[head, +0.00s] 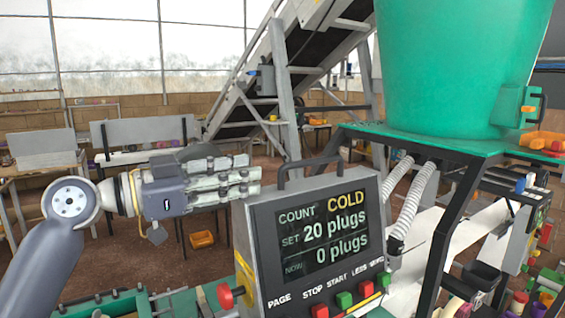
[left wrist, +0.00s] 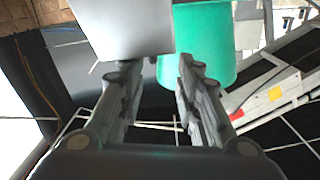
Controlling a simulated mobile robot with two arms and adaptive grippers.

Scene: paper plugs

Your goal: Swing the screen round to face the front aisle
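The screen (head: 322,243) is a grey box with a dark display reading "COLD", "SET 20 plugs" and "NOW 0 plugs". Its face is turned toward my head camera, slightly to the right. My left gripper (head: 258,182) is beside the screen's upper left corner, pointing right. In the left wrist view its fingers (left wrist: 154,66) are apart with nothing clearly between them. A grey panel (left wrist: 122,28), probably the screen's casing, lies beyond the tips. My right gripper is not seen.
A large green hopper (head: 455,65) stands on a green frame behind and right of the screen. White corrugated hoses (head: 410,210) run down close to the screen's right side. An inclined conveyor (head: 290,60) rises behind. Tables (head: 145,135) stand farther back left.

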